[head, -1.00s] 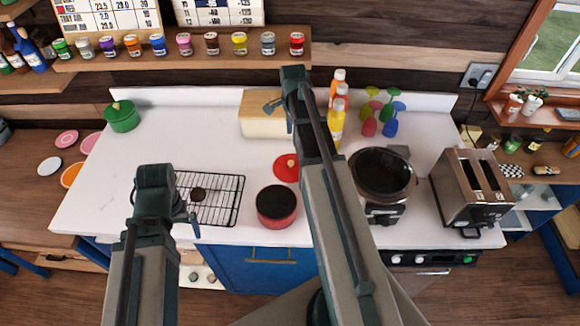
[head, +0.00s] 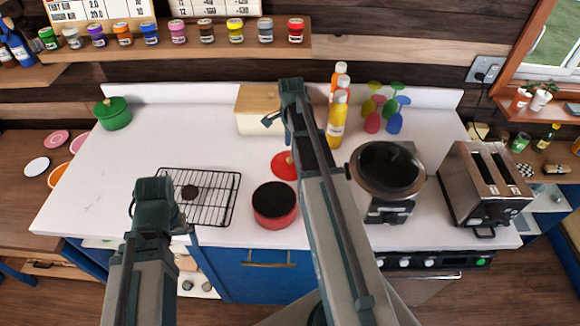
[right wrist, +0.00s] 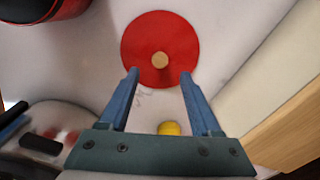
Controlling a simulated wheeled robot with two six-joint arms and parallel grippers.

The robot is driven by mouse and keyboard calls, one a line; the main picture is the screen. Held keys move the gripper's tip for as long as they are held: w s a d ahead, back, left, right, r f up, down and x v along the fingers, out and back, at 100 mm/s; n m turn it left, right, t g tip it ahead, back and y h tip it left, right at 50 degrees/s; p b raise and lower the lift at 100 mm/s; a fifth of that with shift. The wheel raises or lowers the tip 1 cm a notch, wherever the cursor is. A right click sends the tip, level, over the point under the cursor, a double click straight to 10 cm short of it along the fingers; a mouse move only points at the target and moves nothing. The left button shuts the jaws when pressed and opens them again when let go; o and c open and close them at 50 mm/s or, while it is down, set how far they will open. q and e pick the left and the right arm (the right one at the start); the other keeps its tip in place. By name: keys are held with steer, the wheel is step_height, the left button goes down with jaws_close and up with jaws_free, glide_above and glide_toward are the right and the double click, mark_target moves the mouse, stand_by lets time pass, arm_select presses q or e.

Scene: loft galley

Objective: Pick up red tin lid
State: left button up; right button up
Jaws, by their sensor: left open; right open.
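The red tin lid (head: 281,168) lies flat on the white counter, behind the red pot (head: 274,208) in the head view; my right arm covers its right edge. In the right wrist view the lid (right wrist: 142,40) is a whole red disc with a tan knob (right wrist: 160,60). My right gripper (right wrist: 158,76) is open and empty, its fingertips over the lid's near edge, either side of the knob in the picture. I cannot tell the height between them. My left gripper (head: 165,205) is open near the wire rack (head: 215,210), apart from the lid.
A cream box with a wooden top (head: 257,100) stands behind the lid. Bottles (head: 336,122), a black-topped appliance (head: 385,170) and a toaster (head: 485,185) stand to the right. A green pot (head: 113,113) is at the left. The counter left of the box is clear.

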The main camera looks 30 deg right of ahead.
mark_target(290, 159)
steer(key=f+b, duration=0.4)
steer(key=f, duration=0.1)
steer(key=shift+a+b, duration=0.25)
steer(key=shift+b, duration=0.05)
steer(key=shift+r, duration=0.1)
jaws_close()
